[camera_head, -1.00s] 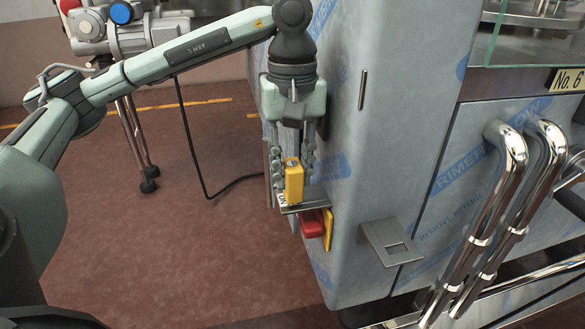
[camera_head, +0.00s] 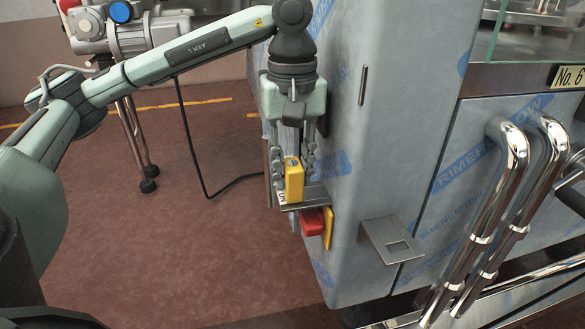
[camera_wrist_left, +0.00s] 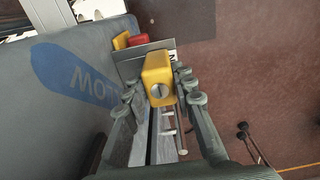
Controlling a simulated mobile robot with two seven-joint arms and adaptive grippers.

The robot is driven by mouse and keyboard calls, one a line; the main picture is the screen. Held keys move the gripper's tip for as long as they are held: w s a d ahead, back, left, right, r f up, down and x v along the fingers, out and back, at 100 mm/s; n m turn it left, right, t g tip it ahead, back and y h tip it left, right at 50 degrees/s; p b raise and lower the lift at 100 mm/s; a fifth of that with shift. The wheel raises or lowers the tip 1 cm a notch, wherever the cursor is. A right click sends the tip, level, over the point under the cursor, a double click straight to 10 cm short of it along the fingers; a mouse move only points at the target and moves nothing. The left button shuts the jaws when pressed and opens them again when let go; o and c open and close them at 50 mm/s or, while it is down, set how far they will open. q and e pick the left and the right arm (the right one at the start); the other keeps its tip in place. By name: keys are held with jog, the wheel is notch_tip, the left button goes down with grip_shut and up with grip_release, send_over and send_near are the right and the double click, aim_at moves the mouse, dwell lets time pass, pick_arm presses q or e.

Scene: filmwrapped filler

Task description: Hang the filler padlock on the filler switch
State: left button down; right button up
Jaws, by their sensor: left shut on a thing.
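My left gripper (camera_head: 292,165) points down beside the film-wrapped cabinet and is shut on the yellow padlock (camera_head: 293,181). In the left wrist view the padlock (camera_wrist_left: 157,78) sits between the fingers, its round keyhole end facing the camera. The padlock is right above or at a small grey metal plate (camera_head: 304,198); I cannot tell whether they touch. The filler switch, a red handle (camera_head: 313,222) on a yellow backing (camera_head: 328,228), is just below the plate on the cabinet. The red handle also shows in the left wrist view (camera_wrist_left: 138,40). The shackle's fit is unclear. My right gripper is out of view.
The film-wrapped cabinet (camera_head: 390,120) fills the middle and right. Chrome pipes (camera_head: 490,210) stand at the right.

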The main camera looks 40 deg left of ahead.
pick_arm(q)
jog(key=shift+f, duration=0.1)
dwell(0.3)
jog(key=c, duration=1.2)
grip_release()
notch_tip(320, 180, up, 12)
